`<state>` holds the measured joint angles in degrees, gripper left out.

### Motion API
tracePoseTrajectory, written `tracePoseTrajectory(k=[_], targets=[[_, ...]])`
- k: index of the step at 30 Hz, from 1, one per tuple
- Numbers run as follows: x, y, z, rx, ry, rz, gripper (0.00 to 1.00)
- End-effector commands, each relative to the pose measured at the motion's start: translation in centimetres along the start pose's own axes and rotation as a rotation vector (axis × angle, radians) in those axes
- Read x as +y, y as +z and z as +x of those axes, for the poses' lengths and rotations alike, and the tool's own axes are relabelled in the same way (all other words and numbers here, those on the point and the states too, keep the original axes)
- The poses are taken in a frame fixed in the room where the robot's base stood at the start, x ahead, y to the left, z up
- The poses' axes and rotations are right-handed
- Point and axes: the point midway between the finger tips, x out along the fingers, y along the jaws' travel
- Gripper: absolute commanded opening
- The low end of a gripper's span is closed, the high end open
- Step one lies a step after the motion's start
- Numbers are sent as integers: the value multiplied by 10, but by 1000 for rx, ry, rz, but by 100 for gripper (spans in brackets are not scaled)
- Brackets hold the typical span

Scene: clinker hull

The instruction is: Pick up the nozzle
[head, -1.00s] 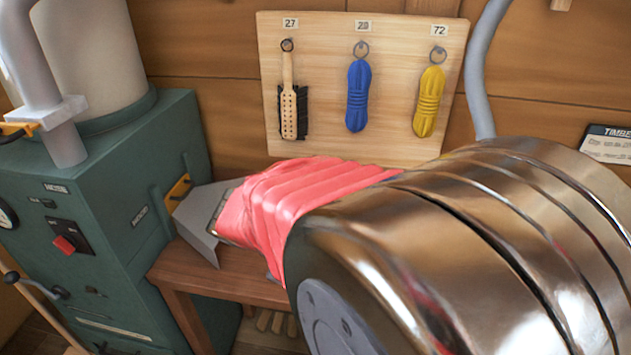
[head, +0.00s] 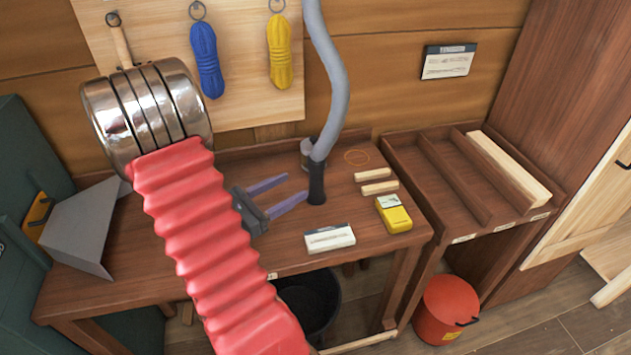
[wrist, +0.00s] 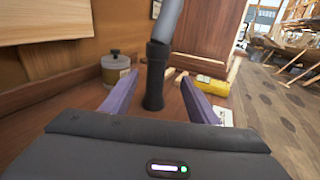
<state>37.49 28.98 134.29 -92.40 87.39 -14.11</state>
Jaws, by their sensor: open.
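The nozzle (head: 316,185) is the black end of a grey hose (head: 335,80) and stands upright at the back of the wooden bench. My gripper (head: 297,186) is open, with its two purple fingers pointing right at the nozzle. In the head view the fingertips are just left of the nozzle, the nearer one very close to it. In the wrist view the nozzle (wrist: 154,88) stands between the two fingers, near their tips. I cannot tell whether either finger touches it. Nothing is held.
On the bench (head: 290,255) lie a white labelled box (head: 329,239), a yellow device (head: 394,214) and two wooden strips (head: 377,181). A grey metal chute (head: 80,225) is at left. The wrist view shows a lidded pot (wrist: 116,70) left of the nozzle.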

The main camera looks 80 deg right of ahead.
Motion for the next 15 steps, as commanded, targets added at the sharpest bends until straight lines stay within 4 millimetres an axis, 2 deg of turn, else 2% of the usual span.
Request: tracePoseTrajectory(k=[4, 15], targets=[[4, -7, 8, -28, 21, -43, 54], [5, -7, 9, -32, 25, -46, 54]])
